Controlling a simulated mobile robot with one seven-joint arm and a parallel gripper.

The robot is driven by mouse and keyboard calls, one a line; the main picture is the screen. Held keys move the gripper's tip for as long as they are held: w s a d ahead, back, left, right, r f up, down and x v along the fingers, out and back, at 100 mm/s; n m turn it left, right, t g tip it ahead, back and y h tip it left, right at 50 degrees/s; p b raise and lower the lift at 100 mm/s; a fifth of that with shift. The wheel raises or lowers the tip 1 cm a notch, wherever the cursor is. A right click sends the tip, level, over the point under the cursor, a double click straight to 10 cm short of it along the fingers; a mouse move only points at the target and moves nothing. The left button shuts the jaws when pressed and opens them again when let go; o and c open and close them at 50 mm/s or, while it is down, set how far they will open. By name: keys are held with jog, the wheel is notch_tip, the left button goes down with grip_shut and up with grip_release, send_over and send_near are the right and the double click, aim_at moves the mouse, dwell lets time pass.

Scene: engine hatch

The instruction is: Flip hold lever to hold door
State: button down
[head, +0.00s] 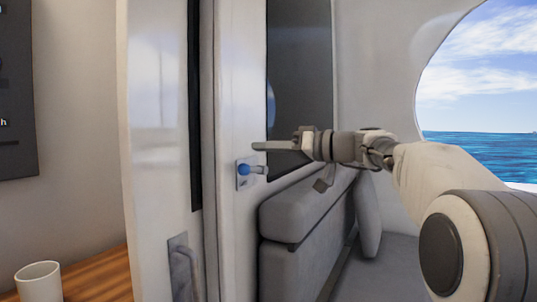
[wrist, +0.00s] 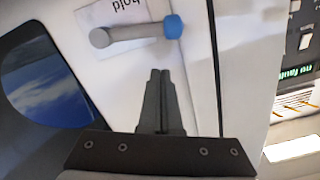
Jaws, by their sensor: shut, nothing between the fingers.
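The hold lever (head: 257,169) is a short grey bar with a blue knob (head: 243,169) on its left end. It sits on a small plate on the white door panel (head: 236,100). In the wrist view the lever (wrist: 130,32) lies nearly level, its blue knob (wrist: 173,27) at the right, on a plate labelled "hold" that appears upside down. My gripper (head: 256,146) is shut and empty, pointing left just above the lever in the head view. In the wrist view its fingertips (wrist: 160,72) lie just below the bar near the knob, apparently apart from it.
Another white panel with a grey handle (head: 187,268) stands left of the lever's panel. A grey cushioned seat (head: 305,215) is below my arm. A white cup (head: 38,282) stands on a wooden surface at lower left. A dark window (wrist: 48,75) is left in the wrist view.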

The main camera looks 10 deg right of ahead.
jog(key=v, duration=1)
jog(key=shift+r, duration=0.2)
jog(key=shift+s+r+p, duration=0.1)
jog(key=shift+p, duration=0.2)
